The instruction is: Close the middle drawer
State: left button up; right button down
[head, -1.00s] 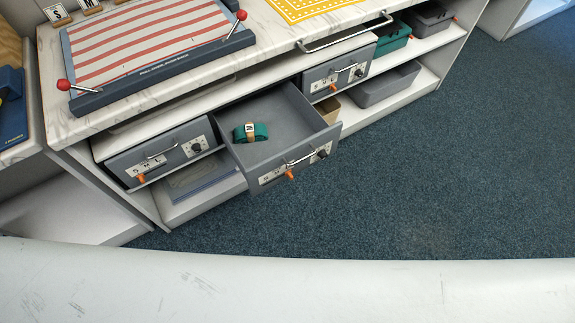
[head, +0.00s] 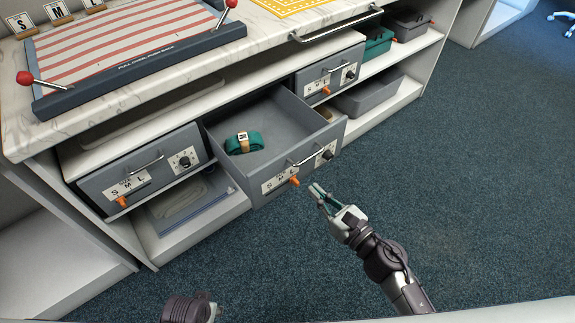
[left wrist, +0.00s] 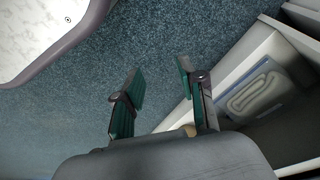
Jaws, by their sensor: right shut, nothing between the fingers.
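The middle drawer (head: 281,116) is grey and pulled out from under the counter. A rolled green band with an M tag (head: 244,142) lies inside it. Its front has a silver handle (head: 312,154), an S-M-L plate with an orange slider, and a black knob. My right gripper (head: 320,192) is shut and empty, just in front of and below the drawer front, apart from it. My left gripper (left wrist: 162,92) shows in the left wrist view with its fingers spread and nothing between them. In the head view only a dark part of the left arm shows at the bottom edge.
Closed drawers stand left (head: 145,168) and right (head: 330,75) of the open one. The marble counter (head: 190,70) with a striped board (head: 125,45) overhangs above. A lower shelf holds a clear tray (head: 185,203). The blue carpet (head: 440,180) in front is clear.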

aim_at(282, 158)
jog(key=x, duration=1)
jog(key=shift+w+a, duration=0.35)
jog(key=shift+w, duration=0.15)
pick_arm(q)
jog(key=shift+s+a+f, duration=0.1)
jog(key=shift+s+f, duration=0.2)
jog(key=shift+f, duration=0.35)
jog(key=shift+s+f, duration=0.3)
jog(key=shift+f, duration=0.3)
